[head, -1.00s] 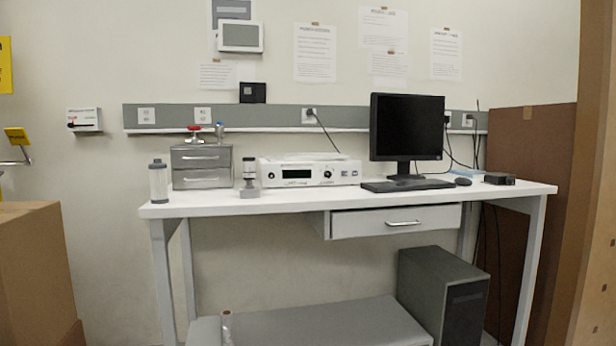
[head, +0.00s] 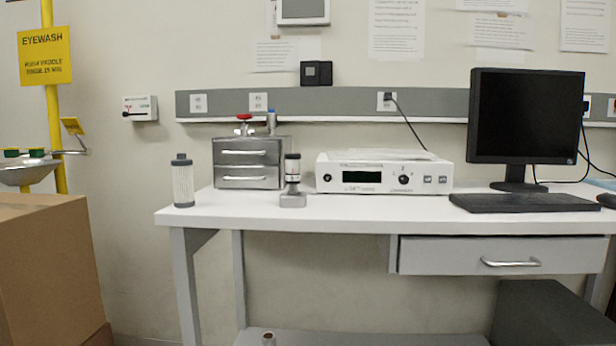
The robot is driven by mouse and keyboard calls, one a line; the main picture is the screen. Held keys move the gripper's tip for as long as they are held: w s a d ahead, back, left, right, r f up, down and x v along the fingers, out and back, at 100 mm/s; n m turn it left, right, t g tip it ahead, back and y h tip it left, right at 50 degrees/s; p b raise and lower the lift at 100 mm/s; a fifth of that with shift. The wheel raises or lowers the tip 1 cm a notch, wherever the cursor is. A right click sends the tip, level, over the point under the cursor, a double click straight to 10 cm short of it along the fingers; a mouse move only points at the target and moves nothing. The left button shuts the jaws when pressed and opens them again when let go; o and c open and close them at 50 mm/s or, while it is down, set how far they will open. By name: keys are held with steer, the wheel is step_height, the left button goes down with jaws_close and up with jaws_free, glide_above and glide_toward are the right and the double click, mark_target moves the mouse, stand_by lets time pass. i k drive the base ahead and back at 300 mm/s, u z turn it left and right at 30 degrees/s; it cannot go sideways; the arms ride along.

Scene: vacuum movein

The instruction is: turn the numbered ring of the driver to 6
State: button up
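A small upright device with a black top, a pale banded middle and a grey block base, which looks like the driver (head: 292,170), stands on the white bench (head: 340,212). It is between the steel drawer box and the white instrument. Its ring numbers are too small to read, so I cannot tell the setting. My gripper is not in view.
The drawer box (head: 247,172) with a red-handled valve, a clear canister (head: 182,184) and the white instrument (head: 385,176) are near it. A monitor (head: 527,117) and keyboard (head: 520,202) stand right. A cardboard box (head: 45,270) is at left. The bench's front strip is clear.

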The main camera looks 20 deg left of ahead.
mark_target(291, 179)
steer(key=u, duration=0.8)
steer(key=i, duration=0.7)
steer(key=u, duration=0.8)
